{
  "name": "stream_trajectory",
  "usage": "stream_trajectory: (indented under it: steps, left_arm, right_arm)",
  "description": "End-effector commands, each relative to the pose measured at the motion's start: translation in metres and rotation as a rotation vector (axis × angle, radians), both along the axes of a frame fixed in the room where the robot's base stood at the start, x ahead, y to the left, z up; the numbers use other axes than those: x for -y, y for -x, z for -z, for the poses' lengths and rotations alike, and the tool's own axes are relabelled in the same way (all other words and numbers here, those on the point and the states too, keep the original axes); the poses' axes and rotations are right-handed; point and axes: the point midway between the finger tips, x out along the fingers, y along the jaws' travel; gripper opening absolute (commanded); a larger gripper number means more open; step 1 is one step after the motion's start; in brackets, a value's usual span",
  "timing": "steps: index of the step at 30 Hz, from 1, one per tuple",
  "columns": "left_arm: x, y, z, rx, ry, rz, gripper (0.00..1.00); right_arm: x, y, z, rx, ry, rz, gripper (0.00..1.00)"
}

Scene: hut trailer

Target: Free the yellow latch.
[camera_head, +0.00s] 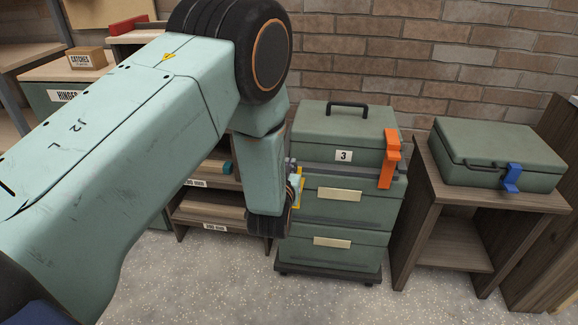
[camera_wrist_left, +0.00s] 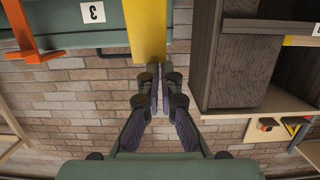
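The yellow latch (camera_head: 296,188) is on the left end of the green stacked case (camera_head: 345,203), mostly hidden behind my left arm in the head view. In the left wrist view the yellow latch (camera_wrist_left: 147,28) is a broad flat plate at the top middle. My left gripper (camera_wrist_left: 159,68) has its two fingers together, tips at the latch's near edge; I cannot tell whether they touch it. Nothing shows between the fingers. In the head view the left gripper (camera_head: 288,200) is partly hidden by its own wrist. The right gripper is not in view.
A green box (camera_head: 497,152) with a blue latch (camera_head: 512,178) stands on a wooden stand (camera_head: 425,170). Wooden shelving (camera_head: 200,205) stands close left. Brick wall is behind.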

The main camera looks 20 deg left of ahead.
Motion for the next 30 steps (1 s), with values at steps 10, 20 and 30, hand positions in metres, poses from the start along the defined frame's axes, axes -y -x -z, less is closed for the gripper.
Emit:
stream_trajectory:
  steps: [10,20,30]
  left_arm:
    - [0.0,-0.003,-0.038,-0.006,-0.002,0.004,0.0]
    - [0.015,0.06,-0.038,0.001,-0.004,0.004,0.0]
    - [0.02,0.083,-0.039,0.007,-0.001,0.001,0.0]
  right_arm:
    - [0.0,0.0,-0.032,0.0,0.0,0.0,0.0]
    - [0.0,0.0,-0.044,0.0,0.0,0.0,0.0]
    - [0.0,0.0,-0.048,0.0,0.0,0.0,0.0]
